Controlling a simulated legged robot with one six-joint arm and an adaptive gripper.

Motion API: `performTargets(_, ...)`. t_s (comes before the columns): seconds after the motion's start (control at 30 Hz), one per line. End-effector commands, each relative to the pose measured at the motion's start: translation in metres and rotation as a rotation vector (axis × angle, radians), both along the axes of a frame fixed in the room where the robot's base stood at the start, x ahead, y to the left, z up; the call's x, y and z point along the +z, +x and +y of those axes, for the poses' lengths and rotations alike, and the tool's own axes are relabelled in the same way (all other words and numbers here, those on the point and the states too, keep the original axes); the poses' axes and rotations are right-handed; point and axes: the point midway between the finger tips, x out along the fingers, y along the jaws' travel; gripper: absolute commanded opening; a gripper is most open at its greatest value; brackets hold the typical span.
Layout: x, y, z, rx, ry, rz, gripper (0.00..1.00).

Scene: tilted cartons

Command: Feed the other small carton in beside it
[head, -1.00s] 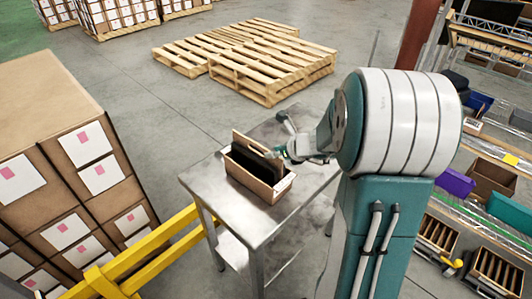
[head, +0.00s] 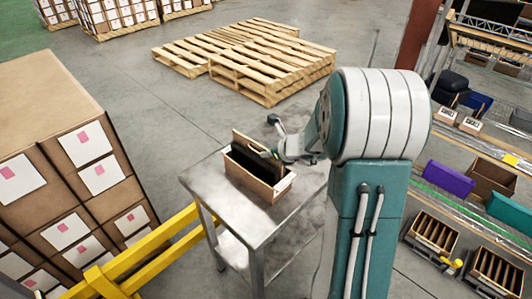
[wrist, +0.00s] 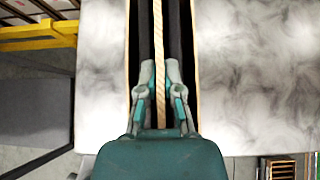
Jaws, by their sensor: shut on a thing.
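An open-topped tan box (head: 262,187) with a dark inside stands on the metal table. A tan panel (head: 246,143) rises upright along its middle. In the wrist view the same panel (wrist: 158,30) runs as a thin strip between two dark bands. My gripper (wrist: 159,76) is shut on this panel, one finger on each side. In the head view my gripper (head: 275,154) sits at the box's upper right end, partly hidden. Two small cartons with white labels, a left one (head: 446,115) and a right one (head: 472,125), stand on the rack at the right.
The metal table (head: 215,187) has bare top around the box. A yellow rail (head: 150,250) passes at its left. Stacked cartons (head: 70,150) stand at far left, pallets (head: 245,60) behind. The rack also holds a purple bin (head: 449,180) and slatted bins (head: 435,235).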

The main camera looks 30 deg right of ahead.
Motion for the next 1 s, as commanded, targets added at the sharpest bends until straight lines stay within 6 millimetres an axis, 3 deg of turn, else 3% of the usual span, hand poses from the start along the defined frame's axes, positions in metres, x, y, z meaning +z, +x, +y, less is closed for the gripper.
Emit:
performTargets(0.23, 0.007, 0.001, -0.001, 0.000, -0.001, -0.006, 0.00)
performTargets(0.7, 0.078, 0.001, 0.000, -0.001, -0.002, -0.005, 0.00)
performTargets(1.0, 0.081, 0.001, 0.000, -0.001, 0.000, -0.002, 0.00)
